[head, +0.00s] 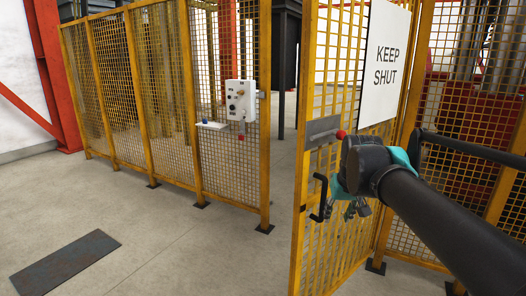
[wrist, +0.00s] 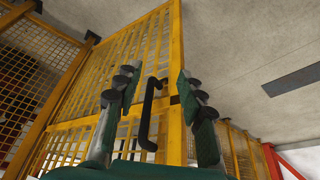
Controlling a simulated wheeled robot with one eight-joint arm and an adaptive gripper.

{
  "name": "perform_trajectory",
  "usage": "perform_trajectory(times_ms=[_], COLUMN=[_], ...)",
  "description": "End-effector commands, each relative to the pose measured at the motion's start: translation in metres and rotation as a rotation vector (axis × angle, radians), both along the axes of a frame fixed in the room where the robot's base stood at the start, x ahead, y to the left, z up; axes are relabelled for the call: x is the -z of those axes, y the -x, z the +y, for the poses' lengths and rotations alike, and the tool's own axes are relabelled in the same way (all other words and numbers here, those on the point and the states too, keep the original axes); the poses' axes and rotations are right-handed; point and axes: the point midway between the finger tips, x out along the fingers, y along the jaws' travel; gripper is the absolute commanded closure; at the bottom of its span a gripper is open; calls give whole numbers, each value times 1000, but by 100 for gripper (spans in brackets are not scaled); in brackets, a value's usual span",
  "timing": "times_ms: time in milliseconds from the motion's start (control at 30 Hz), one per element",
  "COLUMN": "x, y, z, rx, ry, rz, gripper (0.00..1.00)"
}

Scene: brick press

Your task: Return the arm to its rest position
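My gripper (head: 354,209) hangs at the end of my dark arm on the right of the head view, close to the yellow mesh gate (head: 325,120). In the wrist view my gripper (wrist: 152,88) shows its two fingers spread wide with nothing clamped. The gate's black handle (head: 320,198) is just left of my gripper in the head view. In the wrist view the handle (wrist: 148,112) appears between the fingers, touching neither. The gate stands open, with a gap between it and the fence post at left.
A "KEEP SHUT" sign (head: 385,62) and a grey latch plate (head: 323,130) with a red knob (head: 340,134) are on the gate. A white control box (head: 240,101) hangs on the yellow fence (head: 140,100). A dark floor plate (head: 66,262) lies at left. The front floor is clear.

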Motion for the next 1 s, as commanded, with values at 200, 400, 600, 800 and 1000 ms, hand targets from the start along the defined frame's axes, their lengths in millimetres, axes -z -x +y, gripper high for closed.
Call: perform_trajectory(times_ms=[200,400,600,800,1000], x=[43,107,165,191,195], y=[-2,7,32,50,54], z=[5,13,21,24,24], rx=[-6,-16,-24,-28,-28], ry=[-1,-2,-4,-4,-4], rz=[4,10,16,19,20], gripper=[61,61,61,61,61])
